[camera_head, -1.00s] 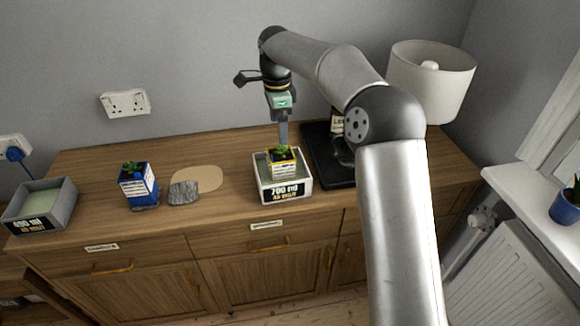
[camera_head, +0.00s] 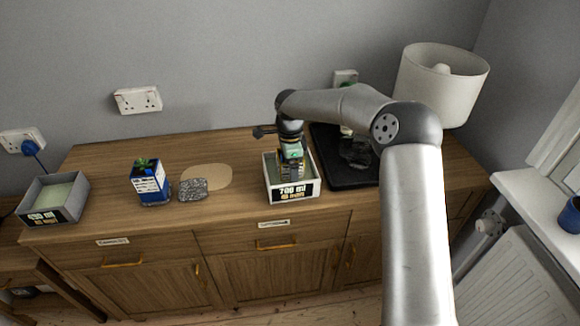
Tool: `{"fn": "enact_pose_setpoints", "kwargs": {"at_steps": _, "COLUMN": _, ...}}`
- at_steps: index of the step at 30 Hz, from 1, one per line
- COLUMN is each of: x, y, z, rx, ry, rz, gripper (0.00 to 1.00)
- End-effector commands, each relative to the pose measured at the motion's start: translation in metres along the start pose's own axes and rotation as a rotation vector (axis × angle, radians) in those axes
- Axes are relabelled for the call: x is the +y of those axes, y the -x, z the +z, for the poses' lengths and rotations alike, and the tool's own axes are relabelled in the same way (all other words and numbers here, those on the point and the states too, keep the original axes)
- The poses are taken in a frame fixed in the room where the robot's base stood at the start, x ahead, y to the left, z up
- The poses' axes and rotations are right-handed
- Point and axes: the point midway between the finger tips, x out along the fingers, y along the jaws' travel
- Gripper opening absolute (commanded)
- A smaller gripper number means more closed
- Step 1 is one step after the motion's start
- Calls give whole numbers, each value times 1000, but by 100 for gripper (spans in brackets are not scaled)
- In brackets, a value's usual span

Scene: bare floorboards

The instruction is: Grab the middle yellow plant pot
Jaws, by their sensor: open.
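The white box (camera_head: 309,189) labelled "700 ml" stands on the wooden sideboard, right of its middle. My gripper (camera_head: 291,171) is open and points down inside the box opening, where the small yellow plant pot stood in the earlier view. The gripper hides nearly all of that pot now, so I cannot tell whether the fingers are around it or touching it. A blue plant pot (camera_head: 150,186) with a white label and a green plant stands to the left on the same top.
A grey stone slab (camera_head: 193,190) and a beige round mat (camera_head: 213,176) lie between the pots. A grey labelled box (camera_head: 72,207) is at the far left. A black tray (camera_head: 345,178) adjoins the white box's right side, with a lamp (camera_head: 440,85) behind.

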Motion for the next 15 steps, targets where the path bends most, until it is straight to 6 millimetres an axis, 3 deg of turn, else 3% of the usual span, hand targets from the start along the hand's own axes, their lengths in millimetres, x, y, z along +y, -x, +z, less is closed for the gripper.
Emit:
{"fn": "enact_pose_setpoints", "kwargs": {"at_steps": 8, "x": 0, "y": -3, "z": 0, "rx": 1, "ry": 0, "rz": 0, "gripper": 88}}
{"fn": "enact_pose_setpoints", "kwargs": {"at_steps": 12, "x": 0, "y": -3, "z": 0, "rx": 1, "ry": 0, "rz": 0, "gripper": 49}}
{"fn": "enact_pose_setpoints", "kwargs": {"at_steps": 15, "x": 0, "y": -2, "z": 0, "rx": 0, "ry": 0, "rz": -1, "gripper": 29}}
